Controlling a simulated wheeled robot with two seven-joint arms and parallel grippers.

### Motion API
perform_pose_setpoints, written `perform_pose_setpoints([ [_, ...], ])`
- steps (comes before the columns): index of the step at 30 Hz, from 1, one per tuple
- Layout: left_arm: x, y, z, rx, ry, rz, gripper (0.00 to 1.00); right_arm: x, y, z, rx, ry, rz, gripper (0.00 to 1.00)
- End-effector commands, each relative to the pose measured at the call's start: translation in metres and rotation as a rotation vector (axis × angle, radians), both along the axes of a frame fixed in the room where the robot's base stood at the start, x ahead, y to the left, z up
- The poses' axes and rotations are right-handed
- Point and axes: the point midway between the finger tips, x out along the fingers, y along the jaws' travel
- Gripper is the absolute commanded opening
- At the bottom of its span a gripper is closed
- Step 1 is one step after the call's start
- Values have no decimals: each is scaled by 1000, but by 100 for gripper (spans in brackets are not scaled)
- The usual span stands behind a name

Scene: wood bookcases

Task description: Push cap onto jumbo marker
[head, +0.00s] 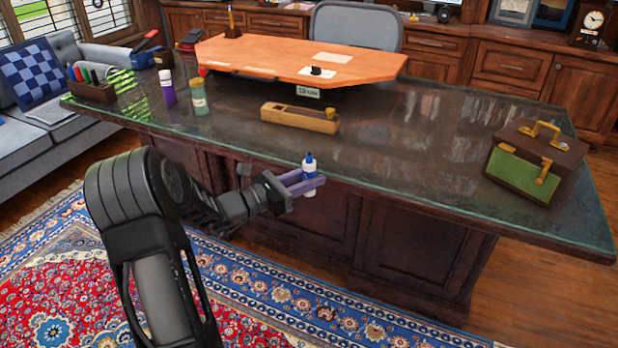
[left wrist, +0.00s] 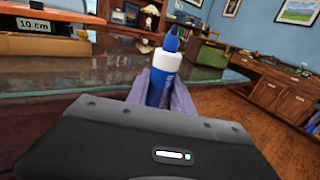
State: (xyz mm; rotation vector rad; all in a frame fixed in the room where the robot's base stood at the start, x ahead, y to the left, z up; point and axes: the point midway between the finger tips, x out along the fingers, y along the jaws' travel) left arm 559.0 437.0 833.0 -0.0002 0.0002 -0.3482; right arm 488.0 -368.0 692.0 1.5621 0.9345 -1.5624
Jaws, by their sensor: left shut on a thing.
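My left gripper (head: 306,184) is shut on a bottle-shaped white and blue marker (head: 309,168), held upright just off the desk's front edge. Its lilac fingers lie on both sides of the body. In the left wrist view the marker (left wrist: 163,82) shows a white collar and a dark blue pointed top (left wrist: 172,40). I cannot tell whether this top is a cap or the tip, or how firmly it sits. No separate cap is clearly seen. My right gripper is out of view.
The dark glass-topped desk (head: 430,150) carries a wooden box (head: 300,117), a purple bottle (head: 167,87), a green jar (head: 198,96), a pen tray (head: 92,92) and a green case (head: 535,162). A raised orange board (head: 260,55) stands behind. The desk's right middle is clear.

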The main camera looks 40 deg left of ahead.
Motion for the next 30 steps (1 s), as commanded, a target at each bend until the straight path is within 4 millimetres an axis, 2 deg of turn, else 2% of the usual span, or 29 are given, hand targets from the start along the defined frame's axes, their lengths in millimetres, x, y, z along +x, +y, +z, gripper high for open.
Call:
perform_pose_setpoints([
  [3, 0, 0, 0, 0, 0, 0, 0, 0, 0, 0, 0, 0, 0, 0],
  [4, 0, 0, 0, 0, 0, 0, 25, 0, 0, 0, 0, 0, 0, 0],
  [13, 0, 0, 0, 0, 0, 0, 1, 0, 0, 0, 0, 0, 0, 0],
  [30, 0, 0, 0, 0, 0, 0, 0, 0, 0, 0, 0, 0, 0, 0],
])
